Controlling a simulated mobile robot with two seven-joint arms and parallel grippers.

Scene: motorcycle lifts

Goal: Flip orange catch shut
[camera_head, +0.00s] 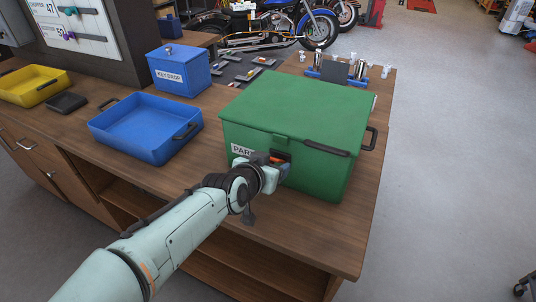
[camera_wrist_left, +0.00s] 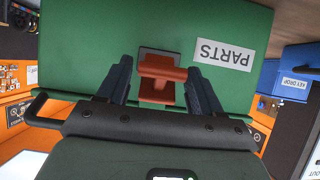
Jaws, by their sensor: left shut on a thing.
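A green box labelled PARTS (camera_head: 315,175) stands on the wooden bench with its lid (camera_head: 300,108) down. The orange catch (camera_head: 276,159) is on its front face, partly hidden by my gripper. In the left wrist view, which is upside down, the orange catch (camera_wrist_left: 162,74) lies between the two dark fingers, beside the PARTS label. My left gripper (camera_head: 279,160) is at the box front, shut on the catch; it also shows in the left wrist view (camera_wrist_left: 162,84). Whether the catch is latched is hard to tell. My right gripper is out of view.
A blue tray (camera_head: 115,143), a blue KEY DROP box (camera_head: 180,78) and a yellow tray (camera_head: 52,88) stand on the bench (camera_head: 210,150) to the left. A black lid handle (camera_head: 326,148) is right of the catch. Open floor (camera_head: 450,150) lies right.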

